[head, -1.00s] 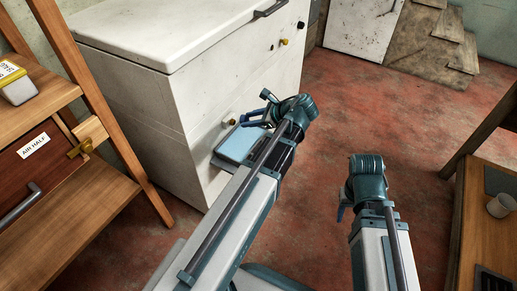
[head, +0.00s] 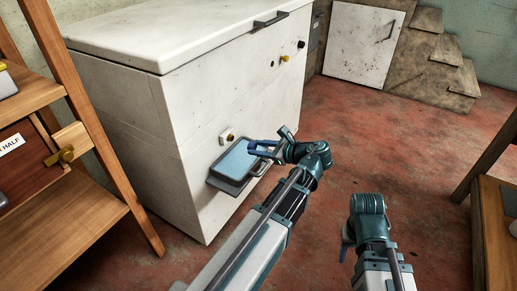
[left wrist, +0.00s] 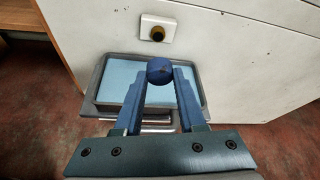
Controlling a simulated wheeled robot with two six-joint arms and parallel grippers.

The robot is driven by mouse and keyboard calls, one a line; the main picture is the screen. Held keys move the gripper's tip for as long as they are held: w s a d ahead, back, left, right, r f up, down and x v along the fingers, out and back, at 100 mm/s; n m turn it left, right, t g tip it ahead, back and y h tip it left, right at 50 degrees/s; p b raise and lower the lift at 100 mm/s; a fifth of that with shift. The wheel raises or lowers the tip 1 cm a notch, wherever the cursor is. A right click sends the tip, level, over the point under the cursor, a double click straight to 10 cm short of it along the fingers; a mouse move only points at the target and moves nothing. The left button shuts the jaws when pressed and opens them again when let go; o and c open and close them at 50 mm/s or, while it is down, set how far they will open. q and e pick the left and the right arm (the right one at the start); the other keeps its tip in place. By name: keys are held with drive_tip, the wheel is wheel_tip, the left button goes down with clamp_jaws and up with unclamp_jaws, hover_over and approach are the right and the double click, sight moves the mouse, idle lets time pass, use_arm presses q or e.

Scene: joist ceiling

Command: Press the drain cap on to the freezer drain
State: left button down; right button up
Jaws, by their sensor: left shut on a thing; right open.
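The freezer (head: 215,105) is a scuffed white chest. Low on its side is the drain (head: 228,136), a brass-coloured fitting on a small white plate. The drain also shows in the left wrist view (left wrist: 157,33). My left gripper (head: 252,150) points at the freezer side, to the right of the drain and slightly lower. In the left wrist view it is shut on the round blue drain cap (left wrist: 159,71), which is apart from the drain and appears below it. In the head view the cap is hard to make out. My right gripper (head: 345,242) is open, its fingers mostly hidden.
A grey tray (head: 221,184) with a pale blue surface inside sits below the drain, close to the freezer side. A yellow knob (head: 284,58) and a black knob (head: 301,44) are higher up. A wooden shelf unit (head: 95,225) stands at left. Red floor at right is clear.

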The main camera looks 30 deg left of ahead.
use_arm(q)
drive_tip(key=shift+w+a, duration=0.15)
drive_tip(key=shift+a, duration=1.25)
drive_tip(key=shift+w+a, duration=0.1)
drive_tip(key=shift+a, duration=1.25)
drive_tip(key=shift+w+a, duration=0.1)
drive_tip(key=shift+a, duration=1.15)
drive_tip(key=shift+a, duration=0.2)
drive_tip(key=shift+c, duration=2.1)
unclamp_jaws()
drive_tip(key=p, duration=0.5)
approach(250, 143)
drive_tip(key=a, duration=0.2)
drive_tip(key=shift+w+r, duration=0.1)
drive_tip(key=shift+r, duration=0.1)
